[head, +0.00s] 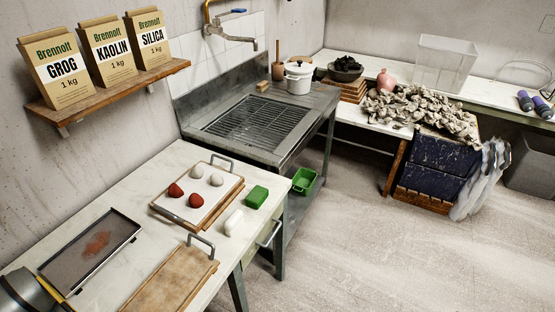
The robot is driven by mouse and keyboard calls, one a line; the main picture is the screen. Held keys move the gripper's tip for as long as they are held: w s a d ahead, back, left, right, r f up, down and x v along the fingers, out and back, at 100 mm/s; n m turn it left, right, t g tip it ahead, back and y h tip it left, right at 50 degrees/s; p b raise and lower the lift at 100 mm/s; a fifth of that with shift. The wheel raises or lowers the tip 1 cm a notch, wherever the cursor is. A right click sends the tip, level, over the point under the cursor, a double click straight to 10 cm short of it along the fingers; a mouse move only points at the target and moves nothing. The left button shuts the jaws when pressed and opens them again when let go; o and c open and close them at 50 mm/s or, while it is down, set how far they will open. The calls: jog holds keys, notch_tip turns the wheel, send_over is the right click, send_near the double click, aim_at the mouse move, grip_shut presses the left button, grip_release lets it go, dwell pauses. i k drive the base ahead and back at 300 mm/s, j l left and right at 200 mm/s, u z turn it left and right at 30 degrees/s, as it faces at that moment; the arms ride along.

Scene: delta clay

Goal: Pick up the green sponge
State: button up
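A green block that looks like the sponge (257,197) lies on the white table (125,262), near its right edge. It is just right of a wooden-edged board (178,213) that holds red and pale lumps, and behind a white rounded piece (233,222). A gap separates it from the board, and nothing covers it. My gripper is not in view, so I cannot see its state.
A metal sink unit (318,100) stands behind the table, with a green bin (304,180) low beneath it. A brown board with a handle (172,280) and a dark tray (90,248) lie at the front. The floor (385,255) at right is clear.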

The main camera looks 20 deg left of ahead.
aim_at(259, 194)
jog(key=i+u, duration=0.1)
jog(key=i, duration=0.4)
jog(key=i+l+u, duration=0.1)
jog(key=i, duration=0.45)
jog(key=i+l+u, duration=0.1)
jog(key=i, duration=0.4)
jog(key=i+l, duration=0.2)
jog(key=i, duration=0.3)
jog(key=u, duration=1)
jog(key=i+l+u, duration=0.1)
jog(key=u, duration=1.4)
jog(key=l+u, duration=0.15)
jog(key=u, duration=2.45)
